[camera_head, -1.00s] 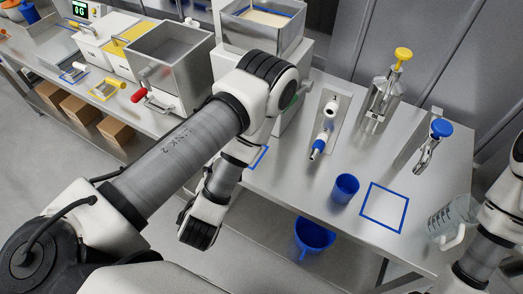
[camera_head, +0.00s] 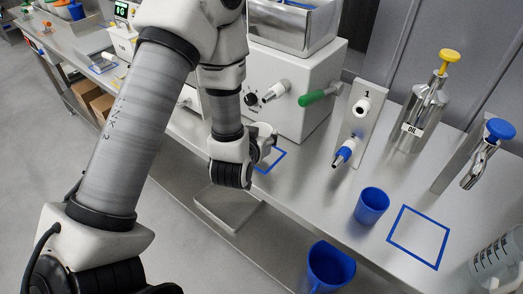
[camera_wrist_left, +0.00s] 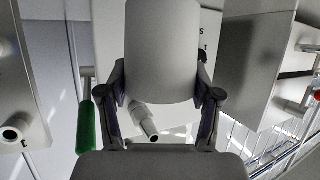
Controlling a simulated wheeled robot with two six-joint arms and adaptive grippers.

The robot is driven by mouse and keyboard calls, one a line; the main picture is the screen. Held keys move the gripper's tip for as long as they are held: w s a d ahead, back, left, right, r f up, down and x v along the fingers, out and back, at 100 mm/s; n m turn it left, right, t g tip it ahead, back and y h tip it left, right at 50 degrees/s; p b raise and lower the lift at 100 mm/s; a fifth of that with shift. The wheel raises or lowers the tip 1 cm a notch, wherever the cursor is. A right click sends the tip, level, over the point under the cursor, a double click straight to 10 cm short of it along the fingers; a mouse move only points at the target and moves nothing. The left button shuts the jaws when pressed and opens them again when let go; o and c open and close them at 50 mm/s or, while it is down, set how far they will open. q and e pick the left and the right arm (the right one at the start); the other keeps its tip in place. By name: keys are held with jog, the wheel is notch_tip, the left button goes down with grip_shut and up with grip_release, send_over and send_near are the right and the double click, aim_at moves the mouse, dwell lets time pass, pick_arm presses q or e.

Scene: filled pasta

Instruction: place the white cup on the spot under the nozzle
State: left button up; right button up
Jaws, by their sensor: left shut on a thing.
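The pale white cup (camera_wrist_left: 163,50) fills the upper middle of the left wrist view. My left gripper (camera_wrist_left: 163,95) is shut on it, one finger on each side. In the head view my left gripper (camera_head: 260,142) is beside the front of the white machine, mostly hidden by its wrist; only a small pale part, perhaps the cup, shows there. The silver nozzle (camera_head: 272,92) sticks out of the machine above a blue square outline (camera_head: 274,160) on the table. The nozzle also shows below the cup in the left wrist view (camera_wrist_left: 146,124). My right gripper is out of view.
A green handle (camera_head: 318,97) juts from the white machine (camera_head: 290,70). To the right stand a blue-tipped dispenser (camera_head: 343,152), a blue cup (camera_head: 371,205), an empty blue square (camera_head: 419,236), an oil bottle (camera_head: 418,118) and a clear jug (camera_head: 492,262).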

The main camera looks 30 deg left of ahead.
pick_arm(q)
jog(key=shift+p+x, duration=0.35)
jog(key=shift+x, duration=0.55)
notch_tip(320, 180, down, 2)
jog(key=shift+d+f+p, duration=0.15)
jog(key=shift+f+p, duration=0.05)
jog(key=shift+p, duration=0.1)
jog(key=shift+f+b, duration=0.3)
jog(key=o, duration=1)
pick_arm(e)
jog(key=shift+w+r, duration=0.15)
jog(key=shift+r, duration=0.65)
pick_arm(q)
jog(key=shift+r, duration=0.1)
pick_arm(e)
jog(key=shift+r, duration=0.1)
